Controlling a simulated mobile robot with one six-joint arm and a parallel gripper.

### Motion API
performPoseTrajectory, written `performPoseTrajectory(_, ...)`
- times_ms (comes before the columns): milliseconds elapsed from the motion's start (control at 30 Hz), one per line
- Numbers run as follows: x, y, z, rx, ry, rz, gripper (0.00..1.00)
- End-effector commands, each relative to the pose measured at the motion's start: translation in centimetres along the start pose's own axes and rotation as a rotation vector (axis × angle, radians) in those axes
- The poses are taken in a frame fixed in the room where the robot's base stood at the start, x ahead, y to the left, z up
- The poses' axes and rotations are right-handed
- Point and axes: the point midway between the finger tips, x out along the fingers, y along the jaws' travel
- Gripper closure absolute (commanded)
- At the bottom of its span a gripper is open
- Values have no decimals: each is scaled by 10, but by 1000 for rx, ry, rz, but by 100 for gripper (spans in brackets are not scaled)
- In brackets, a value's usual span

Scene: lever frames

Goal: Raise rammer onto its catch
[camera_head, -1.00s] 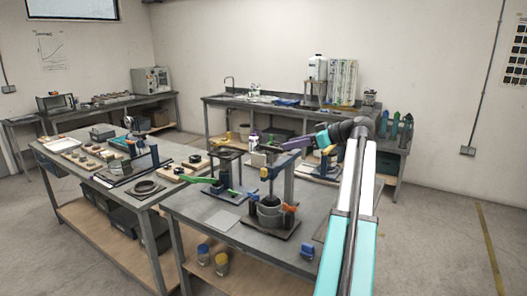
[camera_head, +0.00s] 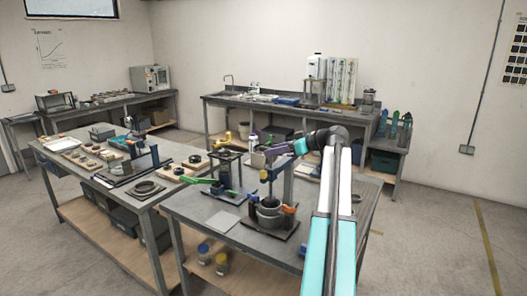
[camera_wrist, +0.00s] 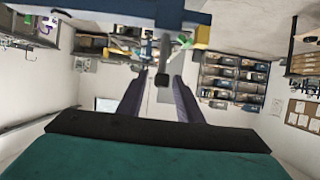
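The rammer stand is on the near bench, with a dark upright rod (camera_head: 269,186) rising from a grey cylindrical mould (camera_head: 268,213) on a dark base plate. An orange part sits beside the mould. My gripper (camera_head: 262,149), with purple fingers, is at the top of the stand, beside the blue part there. In the wrist view my gripper (camera_wrist: 160,76) has its two fingers apart. A dark rod end (camera_wrist: 163,78) shows between them in the picture; I cannot tell its depth. A blue crossbar (camera_wrist: 130,14) spans the top. The catch cannot be made out.
A second stand with a green lever (camera_head: 203,181) is to the left on the same bench. A flat grey plate (camera_head: 222,221) lies in front of it. A long bench (camera_head: 95,178) with trays and tools stands further left. Floor at the right is open.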

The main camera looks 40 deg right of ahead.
Motion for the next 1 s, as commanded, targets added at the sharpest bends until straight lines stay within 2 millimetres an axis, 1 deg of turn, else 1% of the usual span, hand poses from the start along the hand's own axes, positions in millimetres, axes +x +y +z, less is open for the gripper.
performPoseTrajectory(33,8,-1,-2,0,-1,-3,67)
performPoseTrajectory(200,31,0,-2,0,-1,-2,67)
performPoseTrajectory(400,51,0,-1,0,0,0,67)
performPoseTrajectory(567,58,0,0,0,0,1,67)
performPoseTrajectory(833,58,1,0,0,0,2,67)
performPoseTrajectory(867,58,1,0,0,0,2,69)
performPoseTrajectory(1000,58,1,0,0,0,2,92)
